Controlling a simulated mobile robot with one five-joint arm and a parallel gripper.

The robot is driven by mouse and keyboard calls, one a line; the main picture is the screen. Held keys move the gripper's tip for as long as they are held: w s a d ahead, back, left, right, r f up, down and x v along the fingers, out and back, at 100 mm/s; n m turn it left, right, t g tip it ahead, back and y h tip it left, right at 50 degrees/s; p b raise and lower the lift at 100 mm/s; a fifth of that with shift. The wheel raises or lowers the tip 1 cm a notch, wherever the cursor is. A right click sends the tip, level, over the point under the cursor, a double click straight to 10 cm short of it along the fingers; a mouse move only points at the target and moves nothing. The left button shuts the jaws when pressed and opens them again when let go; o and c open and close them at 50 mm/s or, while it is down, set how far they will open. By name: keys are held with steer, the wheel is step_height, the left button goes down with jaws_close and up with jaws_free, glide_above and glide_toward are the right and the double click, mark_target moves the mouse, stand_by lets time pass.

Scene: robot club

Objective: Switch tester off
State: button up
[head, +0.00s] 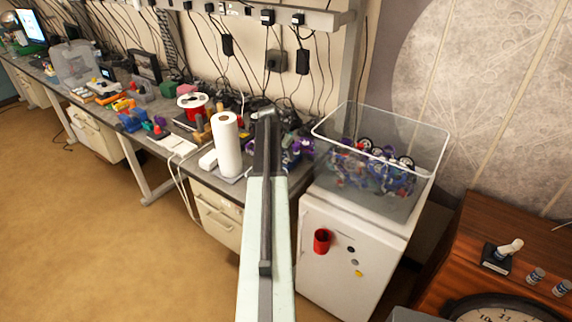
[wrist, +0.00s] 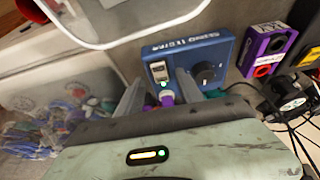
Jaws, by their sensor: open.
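In the wrist view the blue tester box (wrist: 192,62) has upside-down lettering along its edge. It has a pale switch (wrist: 158,70) with a small green spot by it, and a round black knob (wrist: 206,74). My gripper (wrist: 158,84) is open, its two grey fingers apart and pointing at the box, one on each side of the switch as seen here. I cannot tell whether a finger touches the box. In the head view my gripper (head: 267,112) is over the right end of the bench, and the arm hides the tester.
A clear bin (head: 385,150) of parts stands on a white cabinet (head: 345,240), close right of my arm. A paper roll (head: 227,145) stands left of it. In the wrist view a purple box (wrist: 266,52) and cables sit right of the tester. The floor at left is clear.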

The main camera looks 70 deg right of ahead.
steer(key=shift+b+x, duration=0.35)
steer(key=shift+x, duration=0.65)
steer(key=shift+r, duration=0.1)
